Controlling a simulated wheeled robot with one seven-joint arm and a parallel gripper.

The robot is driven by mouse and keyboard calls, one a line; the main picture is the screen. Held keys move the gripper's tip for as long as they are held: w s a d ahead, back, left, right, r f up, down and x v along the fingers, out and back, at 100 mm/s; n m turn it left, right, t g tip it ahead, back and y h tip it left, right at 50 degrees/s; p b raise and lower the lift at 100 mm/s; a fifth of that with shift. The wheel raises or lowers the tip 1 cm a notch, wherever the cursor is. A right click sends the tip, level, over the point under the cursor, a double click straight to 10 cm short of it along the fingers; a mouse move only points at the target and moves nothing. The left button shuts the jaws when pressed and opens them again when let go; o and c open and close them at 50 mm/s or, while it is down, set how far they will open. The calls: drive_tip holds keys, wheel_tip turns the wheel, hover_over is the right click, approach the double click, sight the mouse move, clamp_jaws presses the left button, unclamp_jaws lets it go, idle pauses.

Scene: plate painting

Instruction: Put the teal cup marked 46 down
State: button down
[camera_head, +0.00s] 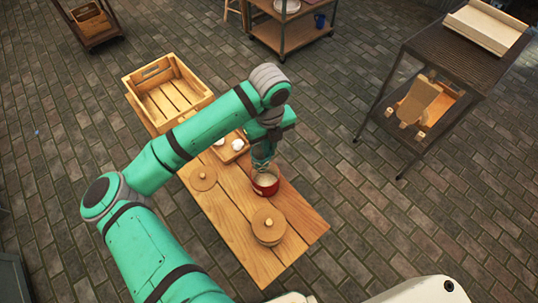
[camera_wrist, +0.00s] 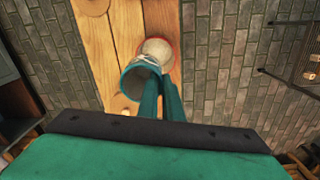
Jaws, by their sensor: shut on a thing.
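The teal cup (camera_wrist: 138,82) is in the grip of my gripper (camera_wrist: 160,82) in the wrist view. It is tilted, with its open mouth towards the camera; I cannot read a number on it. A red pot with pale contents (camera_wrist: 158,50) lies just beyond the cup, which partly overlaps it in the picture. In the head view my gripper (camera_head: 262,162) is right over the red pot (camera_head: 266,186), and the cup is small and hard to make out there. I cannot tell whether the cup touches the pot.
The wooden table (camera_head: 232,225) carries a round lidded item (camera_head: 268,226), a wooden disc (camera_head: 203,178), a small tray with white items (camera_head: 230,150) and a slatted crate (camera_head: 168,95). Bare planks show at its front end. A dark cart (camera_head: 465,60) stands apart at right.

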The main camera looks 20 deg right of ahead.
drive_tip(key=shift+r, duration=0.55)
wheel_tip(320, 180, down, 18)
drive_tip(key=shift+r, duration=0.15)
idle(0.4)
drive_tip(key=shift+f, duration=0.25)
drive_tip(key=c, duration=1.9)
unclamp_jaws()
drive_tip(key=shift+c, duration=0.2)
